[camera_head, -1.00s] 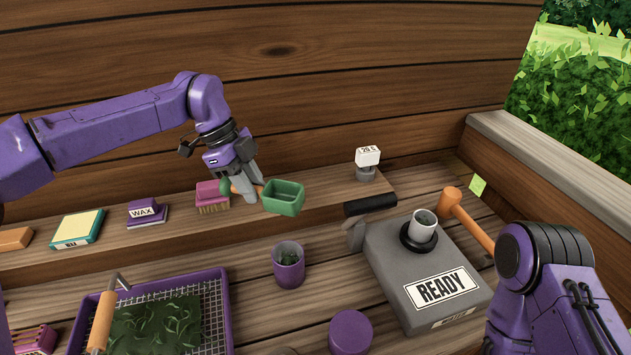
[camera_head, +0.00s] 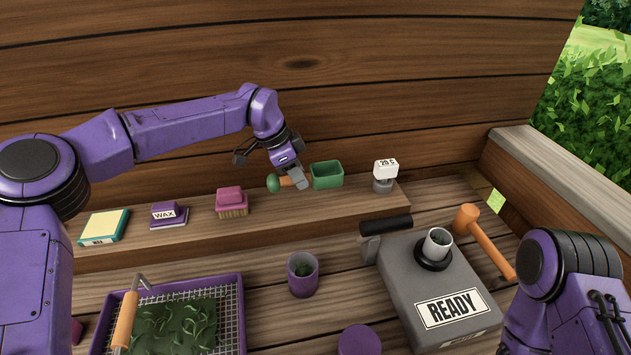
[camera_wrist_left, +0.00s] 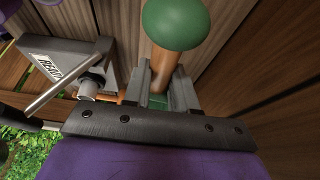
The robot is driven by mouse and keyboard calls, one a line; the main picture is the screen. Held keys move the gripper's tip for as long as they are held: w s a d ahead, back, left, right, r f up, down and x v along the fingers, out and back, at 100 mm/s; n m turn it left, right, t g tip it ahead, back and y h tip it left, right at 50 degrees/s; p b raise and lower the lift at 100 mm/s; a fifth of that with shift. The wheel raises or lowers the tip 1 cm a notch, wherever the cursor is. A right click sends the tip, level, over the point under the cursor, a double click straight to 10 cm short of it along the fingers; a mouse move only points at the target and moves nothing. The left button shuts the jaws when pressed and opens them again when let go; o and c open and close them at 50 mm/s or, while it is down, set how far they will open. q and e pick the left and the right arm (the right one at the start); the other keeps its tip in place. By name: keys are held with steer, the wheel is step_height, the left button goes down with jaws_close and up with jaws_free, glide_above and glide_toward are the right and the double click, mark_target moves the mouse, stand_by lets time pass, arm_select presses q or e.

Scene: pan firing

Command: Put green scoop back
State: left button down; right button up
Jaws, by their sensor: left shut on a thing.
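The green scoop (camera_head: 327,176) has a box-shaped green head, an orange-brown handle and a round green knob. My left gripper (camera_head: 300,181) is shut on its handle, with the head to the right and the knob to the left. The scoop is at the wooden shelf (camera_head: 345,205), between the pink brush and the white timer; I cannot tell whether it touches the shelf. In the left wrist view the knob (camera_wrist_left: 175,22) is close to the camera and the handle runs down between the fingers. My right gripper is out of view; only its purple arm shows at lower right.
A pink brush (camera_head: 231,202), purple wax block (camera_head: 168,215) and white timer (camera_head: 385,174) stand on the shelf. Below are a purple cup (camera_head: 302,275), a purple-rimmed mesh tray (camera_head: 240,318), a grey READY box (camera_head: 404,285) and a mallet (camera_head: 485,240).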

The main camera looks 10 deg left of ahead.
arm_select(q)
steer(key=p, duration=0.3)
glide_above(317, 198)
steer(key=a, duration=0.1)
steer(key=f, duration=0.6)
steer(key=shift+s+a+f, duration=0.1)
steer(key=shift+s+f, duration=0.05)
steer(key=shift+s, duration=0.15)
steer(key=shift+f, duration=1.35)
steer(key=c, duration=1)
jaws_free()
steer(key=shift+s, duration=0.1)
steer(key=shift+c, duration=0.2)
steer(key=shift+o, duration=0.7)
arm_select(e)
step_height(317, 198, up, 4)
